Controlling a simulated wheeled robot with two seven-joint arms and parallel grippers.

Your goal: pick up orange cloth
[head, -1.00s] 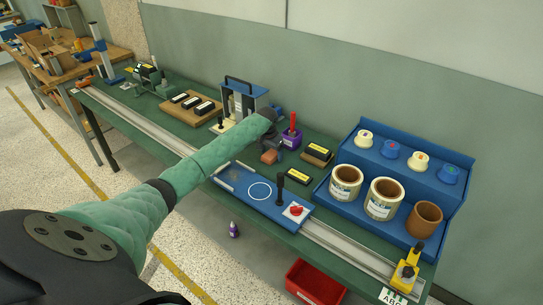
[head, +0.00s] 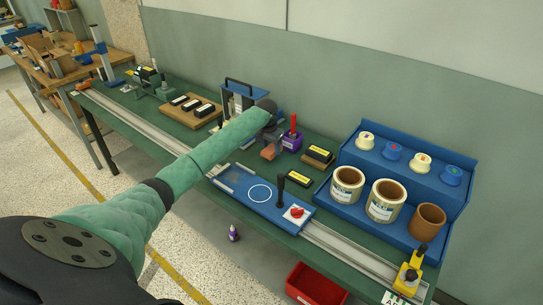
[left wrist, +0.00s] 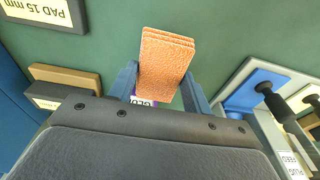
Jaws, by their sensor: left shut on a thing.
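The orange cloth (head: 268,153) is a small folded stack, held by my left gripper (head: 269,138) above the green bench. In the left wrist view the cloth (left wrist: 165,62) stands out between the two blue-grey fingers (left wrist: 161,92), with its folded layers showing at the far end. The gripper is shut on it. In the head view the forearm and wrist hide part of the gripper. My right gripper is not in view.
A purple container (head: 292,140) with a red tool stands just right of the gripper. A blue-framed device (head: 240,92) is behind left. A blue sliding plate (head: 245,195) lies in front. A blue rack (head: 400,180) with cups is at the right.

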